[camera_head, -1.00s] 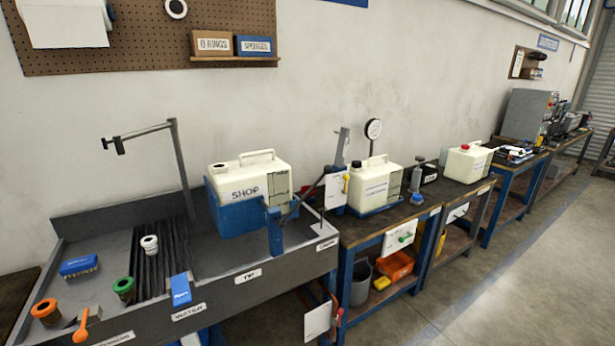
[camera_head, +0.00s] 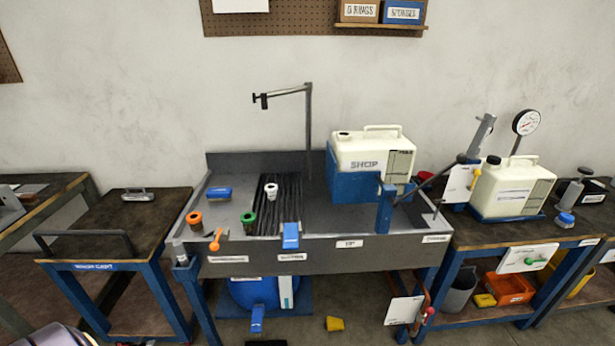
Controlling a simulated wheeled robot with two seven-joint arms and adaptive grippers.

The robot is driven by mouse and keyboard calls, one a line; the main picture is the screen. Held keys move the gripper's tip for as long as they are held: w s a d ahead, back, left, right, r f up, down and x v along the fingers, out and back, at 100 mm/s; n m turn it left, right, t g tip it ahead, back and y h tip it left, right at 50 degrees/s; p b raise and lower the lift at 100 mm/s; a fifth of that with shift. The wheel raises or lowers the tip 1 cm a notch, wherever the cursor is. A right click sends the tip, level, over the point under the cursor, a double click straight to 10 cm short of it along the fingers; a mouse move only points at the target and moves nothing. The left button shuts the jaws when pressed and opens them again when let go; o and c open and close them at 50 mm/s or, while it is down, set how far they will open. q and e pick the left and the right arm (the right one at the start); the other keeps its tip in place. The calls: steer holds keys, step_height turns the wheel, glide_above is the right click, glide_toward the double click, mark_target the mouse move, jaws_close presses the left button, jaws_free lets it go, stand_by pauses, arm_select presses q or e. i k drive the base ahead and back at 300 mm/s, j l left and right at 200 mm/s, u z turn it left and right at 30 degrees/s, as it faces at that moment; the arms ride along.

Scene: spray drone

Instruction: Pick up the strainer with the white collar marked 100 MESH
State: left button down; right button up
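A strainer with a white collar (camera_head: 271,191) stands on the black ribbed strip of the grey sink bench (camera_head: 340,218). A strainer with a green collar (camera_head: 248,221) stands in front of it and to the left. A strainer with an orange collar (camera_head: 194,219) stands further left. The mesh markings on the collars are too small to read.
A white SHOP jug (camera_head: 369,152) stands right. An overhead faucet arm (camera_head: 284,93) rises behind. A dark cart (camera_head: 128,222) stands left.

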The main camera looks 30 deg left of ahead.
mark_target(270, 190)
steer(key=u, duration=1.2)
